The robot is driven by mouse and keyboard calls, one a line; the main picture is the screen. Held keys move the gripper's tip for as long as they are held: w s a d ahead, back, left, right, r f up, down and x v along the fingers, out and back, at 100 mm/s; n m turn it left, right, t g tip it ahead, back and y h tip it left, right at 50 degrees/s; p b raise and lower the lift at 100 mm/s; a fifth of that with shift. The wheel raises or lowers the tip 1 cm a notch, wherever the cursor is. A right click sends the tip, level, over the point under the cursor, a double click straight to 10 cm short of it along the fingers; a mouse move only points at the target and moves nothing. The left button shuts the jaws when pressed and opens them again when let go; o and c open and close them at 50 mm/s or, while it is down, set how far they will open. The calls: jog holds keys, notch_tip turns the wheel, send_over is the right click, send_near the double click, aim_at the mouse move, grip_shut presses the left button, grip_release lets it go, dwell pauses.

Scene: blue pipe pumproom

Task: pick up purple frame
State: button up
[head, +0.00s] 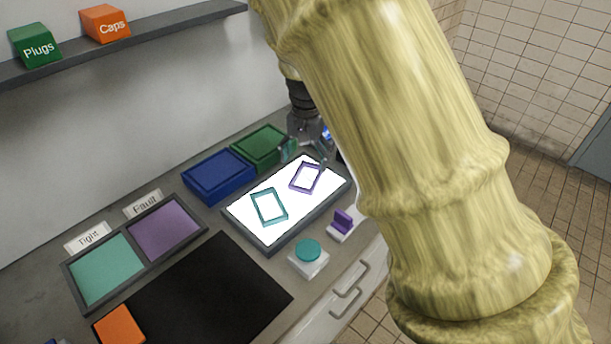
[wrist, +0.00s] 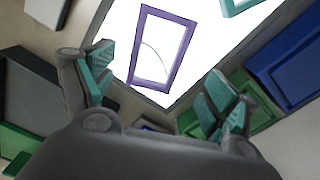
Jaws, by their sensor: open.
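The purple frame (head: 307,178) is a thin rectangular outline lying on the bright white panel, towards its far right part. In the wrist view the purple frame (wrist: 143,51) shows ahead of the fingers, between their tips in the picture, with a thin curved line inside it. My gripper (head: 305,150) is at the far edge of the panel, partly hidden behind my arm. In the wrist view my gripper (wrist: 158,88) is open and empty, its teal pads apart. It does not touch the purple frame as far as I can see.
A teal frame (head: 269,206) lies on the lit panel (head: 262,236). Blue (head: 218,176) and green (head: 262,146) trays stand behind it. A purple piece (head: 343,221) and a teal round button (head: 308,250) stand in front. A two-part tray (head: 206,234) and black mat (head: 215,300) lie left.

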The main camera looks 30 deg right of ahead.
aim_at(307, 174)
jog(key=shift+f, duration=0.2)
jog(key=shift+s+f+p, duration=0.6)
jog(key=shift+s+f, duration=0.1)
jog(key=shift+f, duration=0.3)
jog(key=shift+w+f, duration=0.2)
jog(key=shift+f, duration=0.4)
jog(key=shift+w+f, duration=0.2)
jog(key=shift+f, duration=0.35)
jog(key=shift+s+r, duration=0.15)
jog(key=shift+s, duration=0.1)
jog(key=shift+w+a, duration=0.1)
jog(key=shift+w, duration=0.05)
jog(key=c, duration=1.2)
jog(key=shift+c, duration=0.2)
